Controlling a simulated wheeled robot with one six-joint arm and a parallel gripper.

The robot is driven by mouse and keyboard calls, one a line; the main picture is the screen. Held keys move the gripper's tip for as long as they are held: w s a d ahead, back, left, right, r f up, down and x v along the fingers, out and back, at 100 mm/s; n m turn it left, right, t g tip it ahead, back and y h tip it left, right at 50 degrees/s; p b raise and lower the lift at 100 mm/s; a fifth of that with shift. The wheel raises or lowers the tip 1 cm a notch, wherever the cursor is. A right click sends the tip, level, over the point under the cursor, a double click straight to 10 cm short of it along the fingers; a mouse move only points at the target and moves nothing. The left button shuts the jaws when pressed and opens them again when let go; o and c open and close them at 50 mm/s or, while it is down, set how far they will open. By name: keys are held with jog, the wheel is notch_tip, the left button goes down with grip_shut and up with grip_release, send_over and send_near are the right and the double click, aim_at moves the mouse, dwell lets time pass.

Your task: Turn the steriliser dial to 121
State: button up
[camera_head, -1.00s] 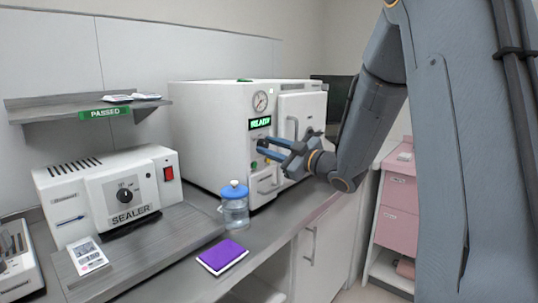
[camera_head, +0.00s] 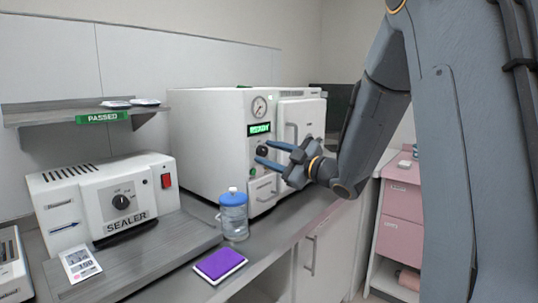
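The steriliser (camera_head: 213,140) is a white box on the counter with a round gauge (camera_head: 259,107) and a green lit display (camera_head: 259,129) reading READY. Its dark round dial (camera_head: 262,151) sits below the display. My gripper (camera_head: 262,153) is in front of the steriliser's panel, its two blue fingers apart and pointing left toward the dial. The dial shows between or just behind the fingertips; I cannot tell whether they touch it. The dial's marks are too small to read.
A blue-lidded water bottle (camera_head: 234,215) stands on the counter before the steriliser. A purple pad (camera_head: 220,263) lies nearer. The sealer (camera_head: 105,199) is at left, below a shelf (camera_head: 60,114) marked PASSED. A pink drawer cart (camera_head: 402,202) stands at right.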

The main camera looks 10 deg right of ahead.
jog(key=shift+o, duration=0.3)
jog(key=v, duration=0.7)
jog(key=shift+s+d+b, duration=0.2)
jog(key=shift+s+b, duration=0.15)
jog(key=shift+b, duration=0.1)
